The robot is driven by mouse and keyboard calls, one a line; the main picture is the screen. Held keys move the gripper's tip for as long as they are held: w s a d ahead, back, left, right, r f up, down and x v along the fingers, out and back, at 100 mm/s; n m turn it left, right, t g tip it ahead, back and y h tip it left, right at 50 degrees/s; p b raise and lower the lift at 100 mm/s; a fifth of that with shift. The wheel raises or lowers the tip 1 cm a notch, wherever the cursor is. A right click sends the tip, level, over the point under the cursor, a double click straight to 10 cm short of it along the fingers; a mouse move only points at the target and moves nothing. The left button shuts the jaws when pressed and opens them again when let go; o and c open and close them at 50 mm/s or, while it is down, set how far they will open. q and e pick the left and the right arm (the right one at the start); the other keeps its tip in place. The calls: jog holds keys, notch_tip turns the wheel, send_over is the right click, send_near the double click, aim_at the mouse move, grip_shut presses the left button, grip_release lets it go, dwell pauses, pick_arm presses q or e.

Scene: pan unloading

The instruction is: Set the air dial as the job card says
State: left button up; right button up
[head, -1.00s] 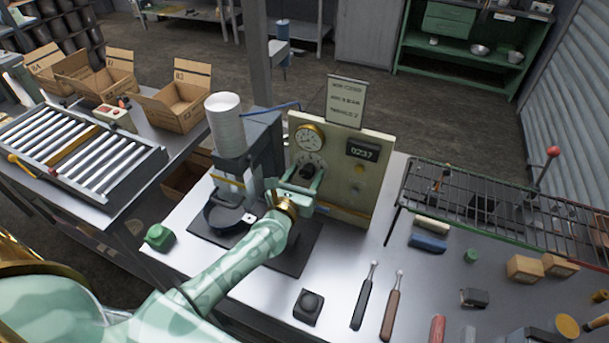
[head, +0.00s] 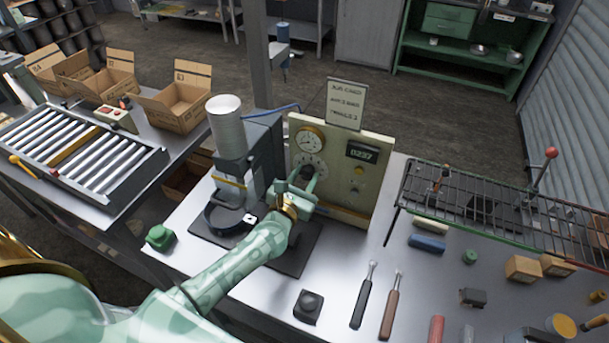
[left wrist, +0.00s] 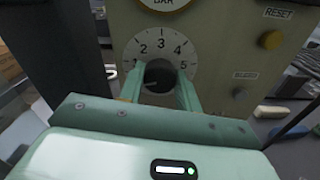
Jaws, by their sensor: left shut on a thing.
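The air dial is a white plate (left wrist: 133,50) numbered 1 to 5 with a black knob (left wrist: 158,72) at its middle. It also shows in the head view (head: 307,170), on the front of a cream panel (head: 374,181). My left gripper (left wrist: 160,88) is shut on the knob, one finger on each side. The knob's pointer is hidden, so its setting cannot be read. The job card (head: 346,104) stands above the panel; its lettering is too small to read surely. A round gauge (head: 309,139) sits above the dial. My right gripper is not in view.
The panel also has a display (head: 362,153) and a yellow RESET button (left wrist: 271,40). A grey machine (head: 263,140) with a white cylinder stands left of it. Tools (head: 364,295) and small blocks lie to the right. A wire rack (head: 480,195) stands further right.

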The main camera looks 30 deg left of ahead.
pick_arm(q)
jog(key=m+p, duration=0.1)
jog(key=m, duration=0.4)
jog(key=shift+m+p, duration=0.3)
jog(key=shift+p, duration=0.05)
jog(key=m+p, duration=0.1)
jog(key=m, duration=0.4)
jog(key=shift+p, duration=0.35)
jog(key=m+p, duration=0.1)
jog(key=m, duration=0.4)
jog(key=shift+m, duration=0.4)
jog(key=shift+f+m+p, duration=0.1)
jog(key=shift+m+p, duration=0.65)
jog(key=shift+m, duration=1.45)
jog(key=shift+d, duration=0.1)
jog(key=o, duration=1)
jog(key=shift+c, duration=0.2)
